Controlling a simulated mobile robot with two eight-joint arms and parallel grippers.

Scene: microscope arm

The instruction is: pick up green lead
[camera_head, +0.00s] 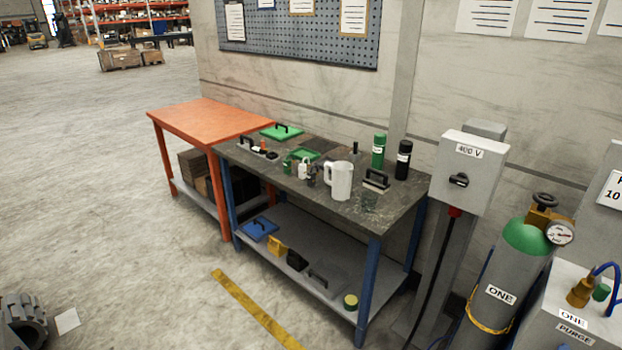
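No cable-like green lead can be made out. A flat green plate or lid with a black handle (282,131) lies where the orange table and the grey workbench meet. A second green flat piece (306,154) lies on the workbench, partly hidden by small items. A small green container (287,166) stands near the bench's front edge, and a tall green bottle (379,150) stands at the back right. Neither of my grippers shows in this view.
The grey workbench (350,212) also bears a white jug (339,180), a black bottle (403,160) and small items. An orange table (205,118) adjoins it. A gas cylinder (505,275) and a 400 V box (470,172) stand right. Floor in front is mostly clear.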

